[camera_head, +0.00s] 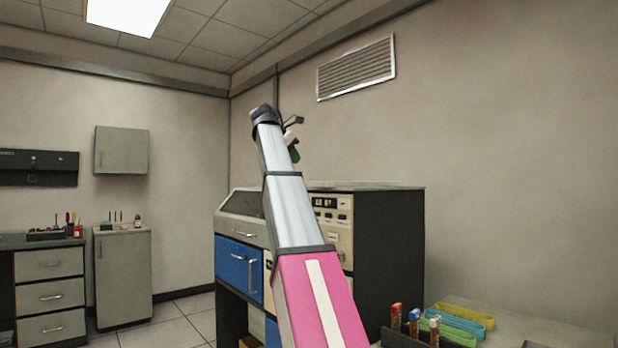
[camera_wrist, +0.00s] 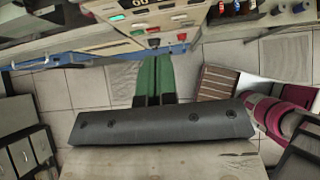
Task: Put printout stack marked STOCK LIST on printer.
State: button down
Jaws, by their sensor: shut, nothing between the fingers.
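My gripper (camera_head: 294,152) is raised high in front of the machine in the head view. Its green fingers (camera_wrist: 154,58) are together and hold nothing in the wrist view, pointing at the machine's beige front panel. I see no stack on which STOCK LIST can be read. The printer cannot be told for certain. A grey machine with a sloping dark window (camera_head: 243,203) stands left of my arm, above a blue drawer (camera_head: 238,268). My arm hides part of it.
A tall cabinet with a display and buttons (camera_head: 331,215) stands behind my arm. Blue and yellow trays (camera_head: 455,328) and coloured tubes (camera_head: 396,316) sit at the lower right. A grey cabinet (camera_head: 122,275) and a desk (camera_head: 50,290) stand at the left. Tiled floor lies between.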

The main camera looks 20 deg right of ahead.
aim_at(322, 184)
jog(key=shift+w+d+r+x, duration=0.15)
jog(key=shift+d+r+x, duration=0.2)
jog(key=shift+x, duration=1.8)
jog(key=shift+w+d+r+x, duration=0.1)
jog(key=shift+d+r+x, duration=0.25)
jog(key=shift+x, duration=1.75)
jog(key=shift+w+d+r+x, duration=0.15)
jog(key=shift+d+r+x, duration=0.2)
jog(key=shift+x, duration=1.8)
jog(key=shift+a, duration=0.1)
jog(key=d, duration=0.1)
jog(key=w+d, duration=0.1)
jog(key=d, duration=0.2)
jog(key=shift+w+d, duration=0.15)
jog(key=shift+w, duration=0.15)
